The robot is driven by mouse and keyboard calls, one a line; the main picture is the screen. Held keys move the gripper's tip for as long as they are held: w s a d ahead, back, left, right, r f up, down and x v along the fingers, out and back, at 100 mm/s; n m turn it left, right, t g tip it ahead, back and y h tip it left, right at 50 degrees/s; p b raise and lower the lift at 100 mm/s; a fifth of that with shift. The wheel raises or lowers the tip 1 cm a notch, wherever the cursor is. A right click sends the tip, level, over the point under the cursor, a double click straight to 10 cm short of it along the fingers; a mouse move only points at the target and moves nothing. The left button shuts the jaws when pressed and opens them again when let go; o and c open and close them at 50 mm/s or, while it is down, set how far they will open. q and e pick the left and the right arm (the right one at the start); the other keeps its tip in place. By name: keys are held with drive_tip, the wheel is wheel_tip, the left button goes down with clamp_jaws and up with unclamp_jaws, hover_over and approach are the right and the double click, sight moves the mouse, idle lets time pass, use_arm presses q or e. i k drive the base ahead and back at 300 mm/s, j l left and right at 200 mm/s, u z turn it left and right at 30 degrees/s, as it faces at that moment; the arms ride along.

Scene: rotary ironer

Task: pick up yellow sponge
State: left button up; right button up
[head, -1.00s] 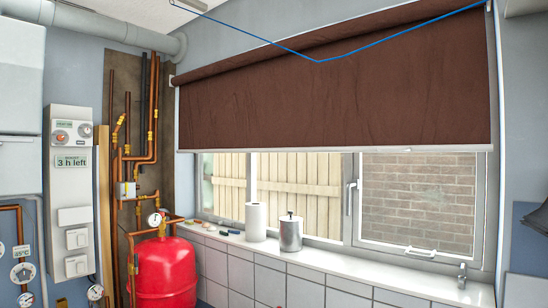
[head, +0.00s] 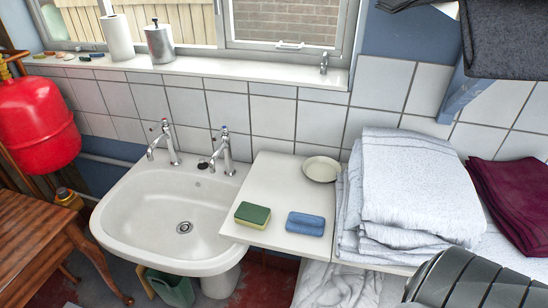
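A sponge with a green top and yellow sides (head: 252,215) lies flat on a white board or counter (head: 275,182) right of the sink. It is near the board's front left edge, close to the basin rim. A blue sponge or folded cloth (head: 306,223) lies to its right, with a small gap between them. Neither of my grippers is in view. Nothing covers the yellow and green sponge.
The white sink (head: 135,210) has two taps. A shallow cream dish (head: 321,168) stands behind the sponges. Folded white towels (head: 418,190) are stacked to the right, beside a dark red cloth (head: 515,192). A wooden table (head: 35,225) stands at left.

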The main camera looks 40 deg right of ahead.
sight(249, 215)
drive_tip(key=z, duration=1)
